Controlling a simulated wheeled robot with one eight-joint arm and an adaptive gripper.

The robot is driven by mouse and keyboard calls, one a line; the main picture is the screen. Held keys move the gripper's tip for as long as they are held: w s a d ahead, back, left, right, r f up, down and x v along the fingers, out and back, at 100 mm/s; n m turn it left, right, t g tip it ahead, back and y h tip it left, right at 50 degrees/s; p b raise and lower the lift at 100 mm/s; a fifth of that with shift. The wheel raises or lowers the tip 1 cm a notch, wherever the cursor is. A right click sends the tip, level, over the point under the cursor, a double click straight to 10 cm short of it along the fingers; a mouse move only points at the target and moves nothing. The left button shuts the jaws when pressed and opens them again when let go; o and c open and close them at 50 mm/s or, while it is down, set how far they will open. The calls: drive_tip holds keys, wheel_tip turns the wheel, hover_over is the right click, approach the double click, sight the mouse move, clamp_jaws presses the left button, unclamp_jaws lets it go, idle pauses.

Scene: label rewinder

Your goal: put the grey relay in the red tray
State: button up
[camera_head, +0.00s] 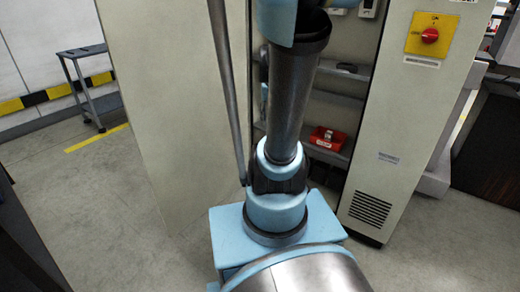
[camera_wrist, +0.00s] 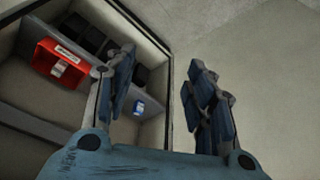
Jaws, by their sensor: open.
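The red tray (camera_head: 327,139) sits on a shelf inside the open cabinet, behind my arm in the head view. In the wrist view the red tray (camera_wrist: 43,57) is at upper left, with a pale label and a small whitish-grey patch that I cannot identify. My gripper (camera_wrist: 162,62) is open with nothing between its fingers. It is in front of the cabinet's side edge, to the right of the tray in the wrist view. I cannot pick out the grey relay for certain. The gripper is not visible in the head view.
Dark blocks (camera_wrist: 90,38) stand beside the tray, and a small blue-and-white item (camera_wrist: 139,107) is partly behind the left finger. The cabinet door (camera_head: 165,100) stands at the left. A panel with a red switch (camera_head: 429,35) is at the right. Floor is open at left.

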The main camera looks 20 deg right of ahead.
drive_tip(key=s+a+f+n, duration=0.1)
drive_tip(key=s+a+f, duration=0.1)
drive_tip(key=s+a, duration=0.2)
drive_tip(key=s+a+f+n+y, duration=0.1)
drive_tip(key=s+a, duration=0.3)
drive_tip(key=s, duration=0.5)
drive_tip(key=shift+s+a+f+n+g, duration=0.25)
drive_tip(key=shift+s+f+n+g, duration=0.1)
drive_tip(key=shift+f+n, duration=0.45)
drive_tip(key=shift+d, duration=0.1)
